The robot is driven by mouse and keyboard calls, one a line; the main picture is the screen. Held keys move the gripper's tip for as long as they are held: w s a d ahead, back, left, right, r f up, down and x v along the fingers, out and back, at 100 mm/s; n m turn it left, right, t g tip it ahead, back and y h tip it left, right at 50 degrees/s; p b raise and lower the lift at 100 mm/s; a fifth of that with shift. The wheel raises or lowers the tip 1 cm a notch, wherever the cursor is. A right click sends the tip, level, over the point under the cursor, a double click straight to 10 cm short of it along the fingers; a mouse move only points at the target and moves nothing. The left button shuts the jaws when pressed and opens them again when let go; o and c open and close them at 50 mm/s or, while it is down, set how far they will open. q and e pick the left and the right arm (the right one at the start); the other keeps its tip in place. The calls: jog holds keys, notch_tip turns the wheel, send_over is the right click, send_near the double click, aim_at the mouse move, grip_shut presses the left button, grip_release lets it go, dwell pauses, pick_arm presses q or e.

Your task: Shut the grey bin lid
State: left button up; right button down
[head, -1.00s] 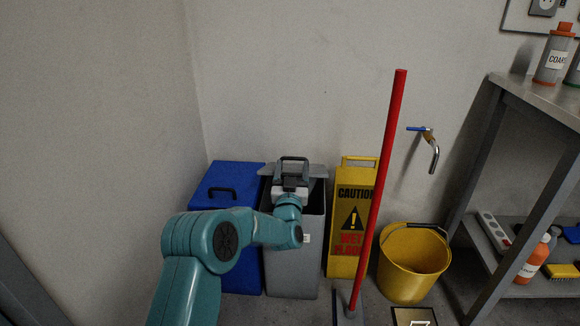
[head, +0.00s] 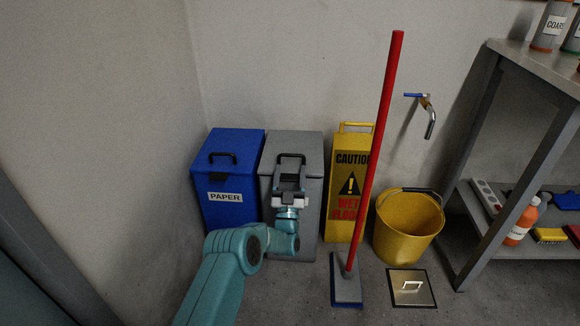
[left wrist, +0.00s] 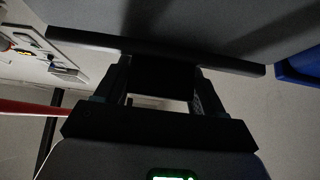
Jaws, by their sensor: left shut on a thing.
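The grey bin (head: 309,215) stands against the back wall, right of the blue bin. Its grey lid (head: 314,148) lies down over the top, about level with the blue lid, with no opening visible. A dark handle (head: 291,155) arches on the lid. My left gripper (head: 290,178) is at the front of the lid, shut on the handle; its body hides part of the bin's front. In the left wrist view the two fingers (left wrist: 160,78) reach to a dark piece close against the lid's grey surface (left wrist: 215,22). My right gripper is not in view.
The blue paper bin (head: 222,196) stands close on the left. A yellow caution sign (head: 346,223), a red-handled broom (head: 382,115) and a yellow bucket (head: 405,235) stand on the right. A metal shelf (head: 537,73) is at far right. Floor in front is mostly clear.

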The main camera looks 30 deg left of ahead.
pick_arm(q)
jog(key=shift+f, duration=0.5)
jog(key=o, duration=1.4)
jog(key=shift+s, duration=0.1)
jog(key=shift+s+d+f, duration=0.15)
jog(key=shift+s, duration=0.05)
jog(key=p+v, duration=1)
jog(key=v, duration=0.5)
jog(key=shift+s+d+f+p, duration=0.1)
jog(key=shift+s+f+p, duration=0.1)
jog(key=shift+s+p, duration=0.15)
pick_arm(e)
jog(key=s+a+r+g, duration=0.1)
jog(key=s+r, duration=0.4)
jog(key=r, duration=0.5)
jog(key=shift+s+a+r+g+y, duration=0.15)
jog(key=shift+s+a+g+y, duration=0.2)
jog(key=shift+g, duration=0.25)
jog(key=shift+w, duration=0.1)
